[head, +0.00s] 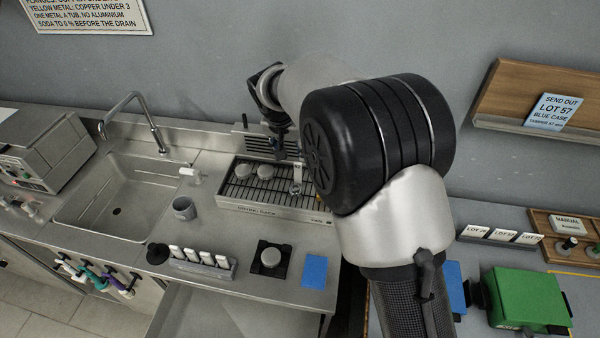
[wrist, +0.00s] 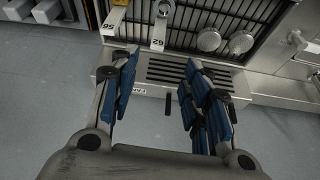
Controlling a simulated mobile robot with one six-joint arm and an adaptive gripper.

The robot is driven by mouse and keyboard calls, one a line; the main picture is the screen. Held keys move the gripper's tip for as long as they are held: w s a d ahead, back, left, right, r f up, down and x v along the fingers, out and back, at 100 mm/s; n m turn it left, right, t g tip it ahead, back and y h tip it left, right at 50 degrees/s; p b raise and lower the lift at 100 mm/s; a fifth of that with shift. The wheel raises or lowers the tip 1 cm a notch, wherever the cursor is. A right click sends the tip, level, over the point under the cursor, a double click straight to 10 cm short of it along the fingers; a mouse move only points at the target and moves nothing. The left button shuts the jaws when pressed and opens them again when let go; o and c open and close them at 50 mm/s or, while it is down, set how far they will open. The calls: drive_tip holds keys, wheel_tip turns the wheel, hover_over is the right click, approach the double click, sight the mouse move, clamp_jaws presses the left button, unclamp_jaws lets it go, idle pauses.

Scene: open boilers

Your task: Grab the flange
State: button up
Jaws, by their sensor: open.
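On the drying rack (head: 228,202) lie two grey round domed pieces (head: 243,171) and a metal piece with a pale tag (head: 296,187). In the wrist view the rack shows at the top, with two round perforated pieces (wrist: 208,40), a silver ringed piece with a numbered tag (wrist: 160,18) and a yellow tagged piece (wrist: 117,18). I cannot tell for sure which is the flange. My gripper (wrist: 162,72) is open and empty, its blue-padded fingers apart over the slotted unit behind the rack. In the head view my gripper (head: 278,142) is partly hidden by my arm.
The slotted unit (head: 256,146) stands at the rack's back edge. A sink (head: 115,200) with a tall tap and a grey mug (head: 184,208) are left of the rack. A blue pad (head: 315,272) and a white-topped holder (head: 203,262) lie in front. A green case (head: 527,300) is at right.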

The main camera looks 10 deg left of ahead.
drive_tip(key=b, duration=0.1)
approach(298, 172)
drive_tip(key=x, duration=0.5)
drive_tip(key=shift+w+a+r, duration=0.15)
drive_tip(key=shift+w+a, duration=0.05)
drive_tip(key=shift+w, duration=0.15)
drive_tip(key=x, duration=0.5)
drive_tip(key=shift+s+d+f, duration=0.1)
drive_tip(key=shift+s+f, duration=0.1)
drive_tip(key=shift+s, duration=0.05)
drive_tip(key=shift+c, duration=0.5)
clamp_jaws()
